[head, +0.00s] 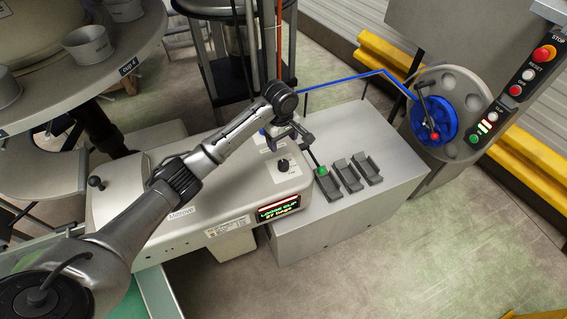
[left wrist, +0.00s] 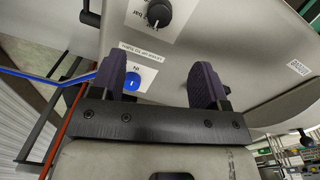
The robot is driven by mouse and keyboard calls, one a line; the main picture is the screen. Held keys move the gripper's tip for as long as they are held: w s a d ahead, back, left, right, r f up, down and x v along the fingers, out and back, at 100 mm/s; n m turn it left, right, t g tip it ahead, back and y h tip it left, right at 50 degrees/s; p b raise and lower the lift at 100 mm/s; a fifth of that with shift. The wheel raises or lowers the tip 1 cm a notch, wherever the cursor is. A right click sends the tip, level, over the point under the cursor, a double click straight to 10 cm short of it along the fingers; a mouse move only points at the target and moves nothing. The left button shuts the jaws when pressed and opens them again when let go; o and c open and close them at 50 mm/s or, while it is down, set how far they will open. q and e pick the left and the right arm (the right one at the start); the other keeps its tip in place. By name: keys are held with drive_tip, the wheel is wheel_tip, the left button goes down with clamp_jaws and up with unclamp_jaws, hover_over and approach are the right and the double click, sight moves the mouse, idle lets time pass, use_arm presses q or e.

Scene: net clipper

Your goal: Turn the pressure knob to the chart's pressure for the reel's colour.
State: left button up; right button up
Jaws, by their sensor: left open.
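The black pressure knob (head: 284,165) sits on a white plate on the grey machine's sloping face; it also shows in the left wrist view (left wrist: 158,12), at the top. The reel (head: 433,122) at the right is blue, and a blue line runs from it to the machine. A small label with fine print (head: 228,226) on the machine's front may be the chart; its text is too small to read. My left gripper (head: 286,132) is open and empty, above and behind the knob; its two dark fingers (left wrist: 158,82) stand apart, clear of the knob. My right gripper is not in view.
A blue button (left wrist: 133,80) lies beside the left finger in the wrist view. A lit display (head: 279,208) is below the knob. Grey holders (head: 346,176), one with a green-ended tool, stand on the grey cabinet. A control panel (head: 515,90) is at the right.

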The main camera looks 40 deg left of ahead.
sight(284, 164)
use_arm(q)
drive_tip(key=f, duration=0.6)
drive_tip(key=f+b, duration=0.1)
drive_tip(key=f, duration=0.5)
drive_tip(key=shift+w+d, duration=0.1)
drive_tip(key=shift+w, duration=0.1)
drive_tip(key=shift+f, duration=0.65)
drive_tip(key=shift+c, duration=0.3)
